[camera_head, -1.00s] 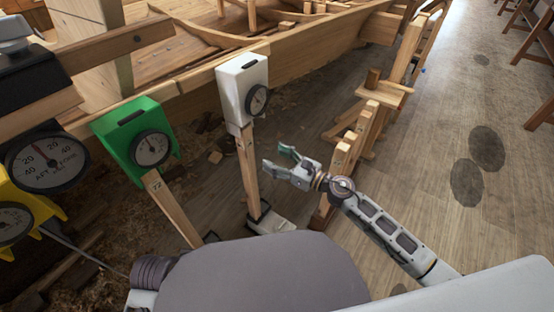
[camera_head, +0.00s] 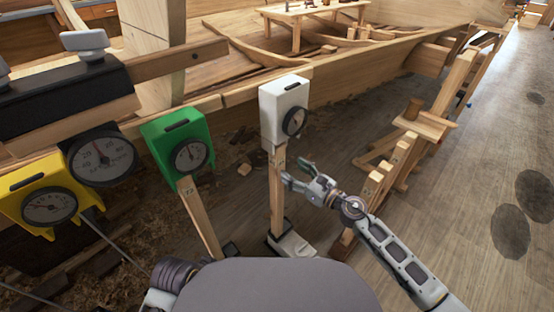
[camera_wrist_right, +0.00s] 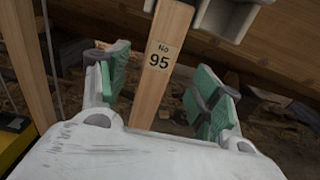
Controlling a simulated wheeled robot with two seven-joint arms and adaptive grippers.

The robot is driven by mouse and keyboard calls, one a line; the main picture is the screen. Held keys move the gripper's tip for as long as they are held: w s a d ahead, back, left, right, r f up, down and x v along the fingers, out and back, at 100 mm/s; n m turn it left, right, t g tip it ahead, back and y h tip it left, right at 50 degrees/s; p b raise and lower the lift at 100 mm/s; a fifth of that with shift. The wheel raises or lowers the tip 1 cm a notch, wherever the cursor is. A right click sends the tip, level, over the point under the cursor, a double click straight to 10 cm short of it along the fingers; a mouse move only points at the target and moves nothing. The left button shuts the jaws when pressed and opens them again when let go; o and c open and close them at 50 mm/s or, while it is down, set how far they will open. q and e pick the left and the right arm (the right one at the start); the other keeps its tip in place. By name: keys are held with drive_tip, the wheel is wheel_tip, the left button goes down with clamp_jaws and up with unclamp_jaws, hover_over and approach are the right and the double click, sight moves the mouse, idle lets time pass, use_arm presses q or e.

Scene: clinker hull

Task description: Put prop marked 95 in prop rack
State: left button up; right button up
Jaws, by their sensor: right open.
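The prop marked 95 (camera_head: 277,190) is an upright wooden post under a white dial box, its foot in a pale block on the floor. What looks like the prop rack (camera_head: 375,189), a wooden frame with several short posts, stands to the right, behind my right arm. My left gripper is not in view.
The white dial box (camera_head: 283,112) sits on top of the post, against the hull plank. A green dial box (camera_head: 177,143) on another prop (camera_head: 199,214) and a yellow one (camera_head: 47,203) stand to the left.

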sight(281, 162)
drive_tip(key=x, duration=0.4)
drive_tip(key=shift+x, duration=1.2)
drive_tip(key=shift+w+a, duration=0.8)
drive_tip(key=shift+a, duration=0.05)
clamp_jaws()
drive_tip(key=shift+r+p, duration=0.35)
drive_tip(key=shift+r, duration=0.15)
